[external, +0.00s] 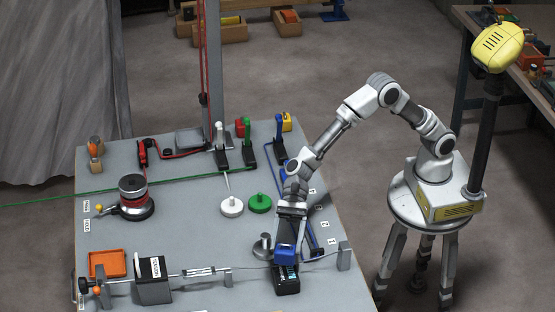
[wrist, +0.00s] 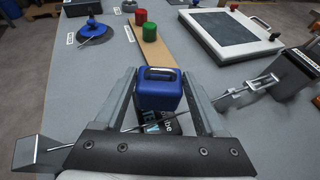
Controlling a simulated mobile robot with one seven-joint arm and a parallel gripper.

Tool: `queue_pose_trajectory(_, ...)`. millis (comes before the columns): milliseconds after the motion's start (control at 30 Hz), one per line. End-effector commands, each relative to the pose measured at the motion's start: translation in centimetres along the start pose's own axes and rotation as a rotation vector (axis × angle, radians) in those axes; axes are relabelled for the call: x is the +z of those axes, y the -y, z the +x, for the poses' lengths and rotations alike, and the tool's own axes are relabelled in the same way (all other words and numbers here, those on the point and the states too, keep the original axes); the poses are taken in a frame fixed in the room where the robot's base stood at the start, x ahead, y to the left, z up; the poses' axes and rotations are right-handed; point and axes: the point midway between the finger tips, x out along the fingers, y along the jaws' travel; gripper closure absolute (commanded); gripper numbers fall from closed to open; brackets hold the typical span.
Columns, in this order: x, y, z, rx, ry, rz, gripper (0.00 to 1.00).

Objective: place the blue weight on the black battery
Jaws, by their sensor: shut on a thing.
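The blue weight (external: 285,254) is a small block with a handle on top. In the wrist view the blue weight (wrist: 160,95) sits between the two fingers of my gripper (wrist: 159,76), which is shut on it. In the external view my gripper (external: 288,236) points down at the table's front right part. The black battery (external: 287,285) stands directly below the weight. In the wrist view the battery (wrist: 158,141) shows partly, with printed lettering, under the weight. I cannot tell whether the weight touches the battery.
A thin wire runs close past the battery to a grey post (external: 344,256). A grey metal weight (external: 264,248) stands just left of my gripper. An orange tray (external: 107,264) is at the left.

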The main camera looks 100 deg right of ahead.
Motion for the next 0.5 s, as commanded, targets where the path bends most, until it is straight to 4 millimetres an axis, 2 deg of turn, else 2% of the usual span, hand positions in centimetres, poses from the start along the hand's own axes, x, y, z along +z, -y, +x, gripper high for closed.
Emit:
queue_pose_trajectory(300, -3.4, 0.0, 1.5, 0.0, 0.002, 0.001, 1.0)
queue_pose_trajectory(500, -3.4, 0.0, 1.5, 0.0, 0.004, -0.002, 1.0)
